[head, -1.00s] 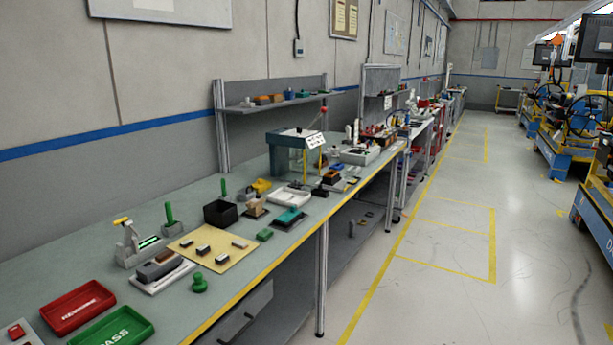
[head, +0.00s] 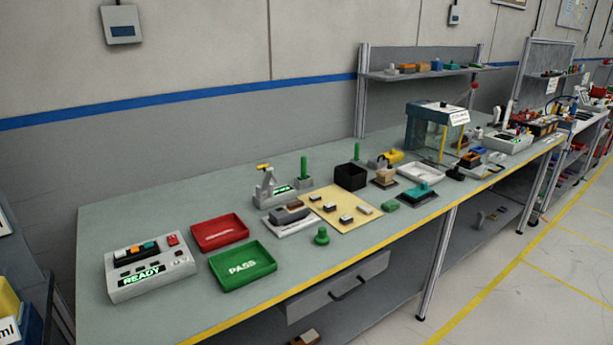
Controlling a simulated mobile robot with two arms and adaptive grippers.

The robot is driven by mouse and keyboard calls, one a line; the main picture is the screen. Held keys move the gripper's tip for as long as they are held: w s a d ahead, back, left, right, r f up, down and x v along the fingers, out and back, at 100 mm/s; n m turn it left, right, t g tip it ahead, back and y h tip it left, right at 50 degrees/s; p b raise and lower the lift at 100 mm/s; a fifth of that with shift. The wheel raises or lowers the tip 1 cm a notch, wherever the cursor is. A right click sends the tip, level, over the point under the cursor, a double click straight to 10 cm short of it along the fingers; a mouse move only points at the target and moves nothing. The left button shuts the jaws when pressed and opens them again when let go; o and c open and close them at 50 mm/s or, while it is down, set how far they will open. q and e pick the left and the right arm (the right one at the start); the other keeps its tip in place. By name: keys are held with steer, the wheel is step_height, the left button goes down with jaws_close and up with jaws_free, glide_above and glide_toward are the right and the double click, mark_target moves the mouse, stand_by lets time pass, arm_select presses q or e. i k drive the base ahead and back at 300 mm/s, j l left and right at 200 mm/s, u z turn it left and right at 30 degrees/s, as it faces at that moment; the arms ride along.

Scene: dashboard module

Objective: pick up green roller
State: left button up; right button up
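Several green things stand on the workbench (head: 150,230), and I cannot tell for sure which is the green roller. A thin green upright post (head: 303,169) stands on a small base near the middle. A second green post (head: 357,151) stands further back. A small green knob-shaped piece (head: 321,237) sits near the front edge. A low green block (head: 390,205) lies further right, beside a teal-topped piece (head: 420,191) on a dark base. Neither of my grippers shows in the head view.
A green PASS tray (head: 243,266), a red tray (head: 219,233) and a READY control box (head: 150,267) take up the left of the bench. A tan mat (head: 346,209) holds small parts. Bare bench top lies at the far left. Open floor (head: 520,290) is at the right.

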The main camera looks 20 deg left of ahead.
mark_target(304, 159)
steer(key=i+l+u, duration=0.15)
steer(key=u, duration=0.25)
steer(key=l+u, duration=0.35)
steer(key=i+l+u, duration=0.15)
steer(key=u, duration=0.25)
steer(key=l, duration=0.1)
